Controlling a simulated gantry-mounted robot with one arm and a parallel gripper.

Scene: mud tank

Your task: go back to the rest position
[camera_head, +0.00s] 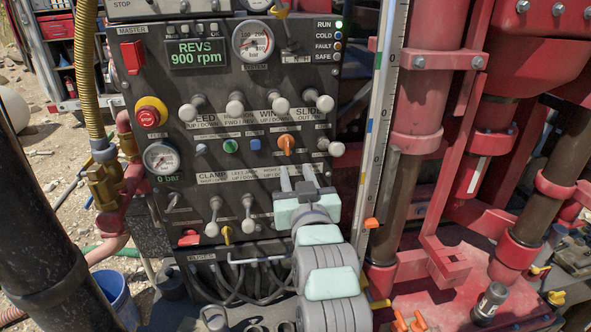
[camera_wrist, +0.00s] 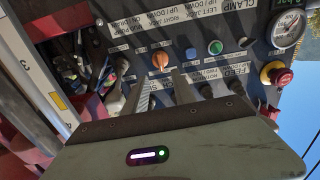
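My gripper (camera_head: 297,176) is in front of the right half of the dark control panel (camera_head: 262,97). Its two pale fingers point up at the panel, just below the orange selector knob (camera_head: 287,144). In the wrist view my gripper (camera_wrist: 162,84) shows its fingers apart with nothing held between them. The orange knob (camera_wrist: 160,60) lies beyond the fingertips, in line with the gap. Whether a fingertip touches the panel I cannot tell. My arm hides part of the panel's lower right.
White-knobbed levers (camera_head: 235,104) stick out in rows around my gripper. A red stop button (camera_head: 149,116) and a gauge (camera_head: 160,158) are at left. Red drill columns (camera_head: 424,82) stand at right. A black pipe (camera_head: 45,235) and blue bucket (camera_head: 118,298) are lower left.

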